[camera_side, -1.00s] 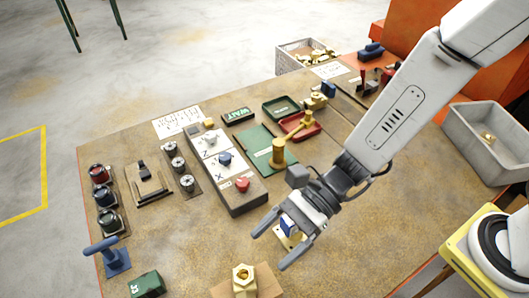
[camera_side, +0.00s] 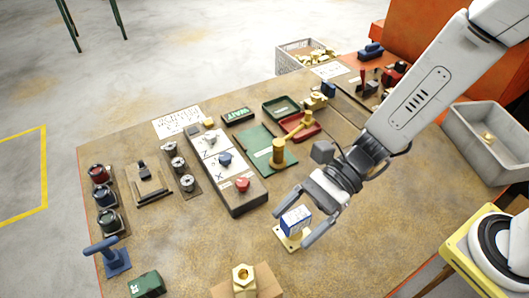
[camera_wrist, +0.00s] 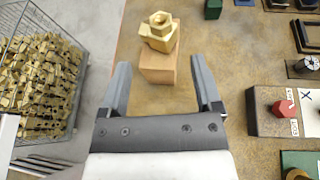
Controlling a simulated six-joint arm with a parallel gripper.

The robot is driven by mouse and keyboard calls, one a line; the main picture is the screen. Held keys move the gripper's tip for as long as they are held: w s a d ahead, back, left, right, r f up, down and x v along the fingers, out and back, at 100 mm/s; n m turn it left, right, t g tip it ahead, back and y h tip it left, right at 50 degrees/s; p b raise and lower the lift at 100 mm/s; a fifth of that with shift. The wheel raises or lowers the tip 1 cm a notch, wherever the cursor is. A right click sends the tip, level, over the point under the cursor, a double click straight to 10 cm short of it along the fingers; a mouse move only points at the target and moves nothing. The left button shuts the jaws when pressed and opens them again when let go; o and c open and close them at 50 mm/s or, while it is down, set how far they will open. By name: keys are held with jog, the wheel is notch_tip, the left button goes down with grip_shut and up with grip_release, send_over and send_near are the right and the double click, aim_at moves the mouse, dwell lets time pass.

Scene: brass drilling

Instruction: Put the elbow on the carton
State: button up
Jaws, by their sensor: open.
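A brass fitting with a hex nut on top (camera_side: 243,276), which looks like the elbow, sits on a plain brown block (camera_side: 266,286) at the near edge of the side view. The wrist view shows the fitting (camera_wrist: 159,30) on the brown block (camera_wrist: 158,66), ahead of my fingers. A small blue-and-white printed box (camera_side: 295,221), which looks like the carton, stands on a pale yellow plate (camera_side: 285,238). My gripper (camera_side: 296,218) is open and appears close over the box; whether they touch is unclear. No box shows between the fingers in the wrist view.
A control panel with coloured knobs (camera_side: 226,170) lies left of my gripper. A green block (camera_side: 147,285) and a blue T-handle (camera_side: 106,254) stand at the near left. A wire basket of brass parts (camera_wrist: 38,80) stands beside the table. A grey bin (camera_side: 485,150) is at right.

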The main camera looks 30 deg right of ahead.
jog(key=d+f+n+h, duration=0.4)
jog(key=d+n+h, duration=0.45)
jog(key=d, duration=0.55)
jog(key=w+d+r+n+t+h, duration=0.1)
jog(key=w+d+n+t+h, duration=0.1)
jog(key=d+n, duration=0.2)
jog(key=w+d+n+t+h, duration=0.2)
jog(key=w+d+n+h, duration=0.1)
jog(key=d, duration=0.7)
jog(key=shift+r+n, duration=0.4)
jog(key=shift+n, duration=0.15)
